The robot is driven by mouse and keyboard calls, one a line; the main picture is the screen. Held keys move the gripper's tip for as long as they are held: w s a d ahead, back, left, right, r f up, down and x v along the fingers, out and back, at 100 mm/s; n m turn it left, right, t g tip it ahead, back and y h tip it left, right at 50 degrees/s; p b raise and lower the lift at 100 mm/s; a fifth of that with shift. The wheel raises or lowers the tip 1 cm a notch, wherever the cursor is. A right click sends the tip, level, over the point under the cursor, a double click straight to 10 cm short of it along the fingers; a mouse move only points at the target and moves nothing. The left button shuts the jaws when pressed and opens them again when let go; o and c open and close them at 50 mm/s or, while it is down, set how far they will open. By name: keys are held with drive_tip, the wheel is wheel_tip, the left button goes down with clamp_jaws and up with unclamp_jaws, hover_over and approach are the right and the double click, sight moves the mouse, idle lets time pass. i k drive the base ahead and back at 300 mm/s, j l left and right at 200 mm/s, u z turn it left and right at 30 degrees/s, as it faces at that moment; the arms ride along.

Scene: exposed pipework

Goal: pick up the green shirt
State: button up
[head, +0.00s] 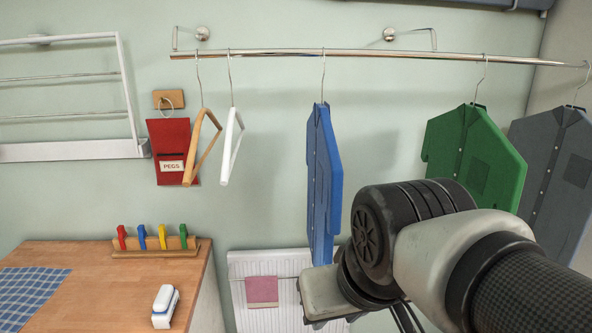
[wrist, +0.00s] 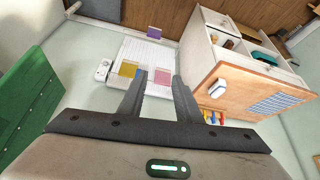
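The green shirt (head: 475,155) hangs from a hook on the chrome rail, right of centre in the head view. My arm stands in front of its lower part there. In the wrist view the green shirt (wrist: 36,104) fills the left edge, beside my gripper and apart from it. My gripper (wrist: 159,76) is open, with its two fingers apart and nothing between them. In the head view the fingertips are hidden or out of the picture.
A blue shirt (head: 322,185) hangs left of the green one, a grey shirt (head: 560,165) right of it. Two empty hangers, wooden (head: 203,148) and white (head: 231,145), hang further left on the rail (head: 275,53). A wooden worktop (head: 110,285) stands lower left; a white radiator (head: 285,262) is below.

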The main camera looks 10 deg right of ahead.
sight(462, 144)
drive_tip(key=z, duration=1.25)
drive_tip(key=k+l, duration=0.05)
